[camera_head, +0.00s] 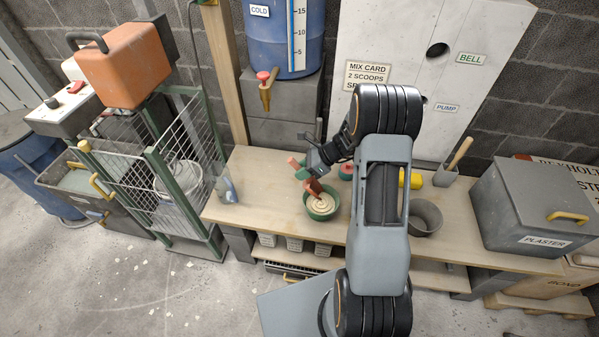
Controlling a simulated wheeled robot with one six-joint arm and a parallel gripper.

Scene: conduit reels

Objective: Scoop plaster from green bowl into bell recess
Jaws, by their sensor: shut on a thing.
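The green bowl (308,211) stands on the bench and holds pale, swirled plaster (321,205). My gripper (311,181) is just above the bowl's back left side, shut on a reddish-brown tool (316,189). The tool's lower end is at or in the plaster; I cannot tell how deep. Its shape is partly hidden by my gripper. The bell recess (437,50) is a dark round hole in the pale wall panel (386,35), left of the BELL sign (470,58). It looks empty.
My arm crosses the bench (262,185) right of the bowl. A grey bucket (426,218), yellow item (411,179), grey tool holder (443,176) and plaster bin (535,205) stand rightward. A blue barrel (284,45) stands behind; a wire cage (183,150) is left.

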